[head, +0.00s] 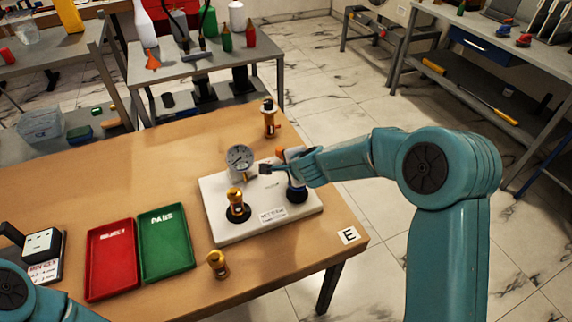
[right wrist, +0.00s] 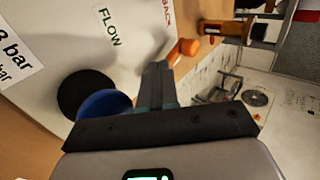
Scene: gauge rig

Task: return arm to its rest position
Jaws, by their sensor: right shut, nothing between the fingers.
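My right arm reaches in from the right in the head view, over the white gauge rig base (head: 225,222). Its gripper (head: 266,169) is beside the round dial gauge (head: 240,158), with its fingers together and nothing between them. In the right wrist view the closed dark fingers (right wrist: 158,80) are above the white base, near a blue round part (right wrist: 103,105) and a black disc (right wrist: 84,92). A brass fitting (head: 236,200) stands in a black ring on the base. Of my left arm only a link shows at the lower left; its gripper is out of the picture.
A red tray (head: 112,260) and a green tray (head: 165,243) lie left of the base, both empty. Brass fittings stand on the table in front (head: 217,264) and behind (head: 269,118). A small boxy device (head: 42,245) is at far left. Open floor lies right of the table.

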